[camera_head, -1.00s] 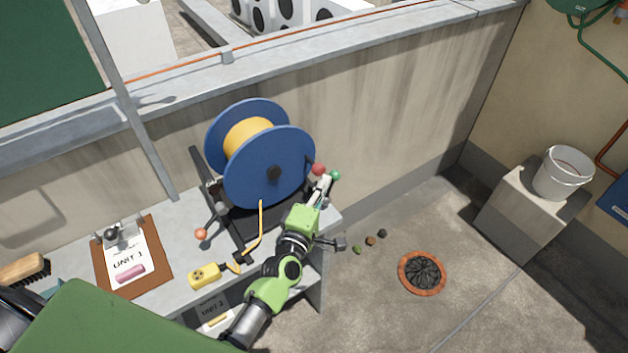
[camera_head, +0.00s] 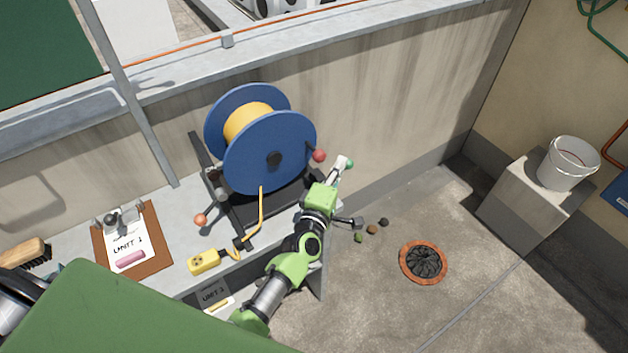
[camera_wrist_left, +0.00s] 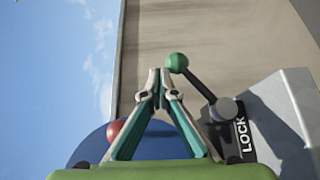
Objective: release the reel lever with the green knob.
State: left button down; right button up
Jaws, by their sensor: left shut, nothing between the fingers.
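The lever's green knob (camera_head: 349,164) shows just past my left fingertips at the reel's right side. In the left wrist view the green knob (camera_wrist_left: 178,62) sits just right of the tips, on a dark lever arm (camera_wrist_left: 198,84) slanting down to a pivot by the word LOCK (camera_wrist_left: 242,134). My left gripper (camera_head: 342,162) is shut and empty; its tips (camera_wrist_left: 160,73) look very close to the knob, and I cannot tell whether they touch. The blue reel (camera_head: 270,130) with a yellow core stands on the bench. My right gripper is out of view.
A red knob (camera_head: 319,155) is close left of my gripper, by the reel's edge. An orange knob (camera_head: 200,220), a yellow box (camera_head: 204,262) and a clipboard (camera_head: 155,262) are on the bench. The concrete wall (camera_head: 400,100) stands behind.

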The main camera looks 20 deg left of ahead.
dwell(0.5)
pick_arm(q)
jog(key=s, duration=1.2)
jog(key=shift+a, duration=0.2)
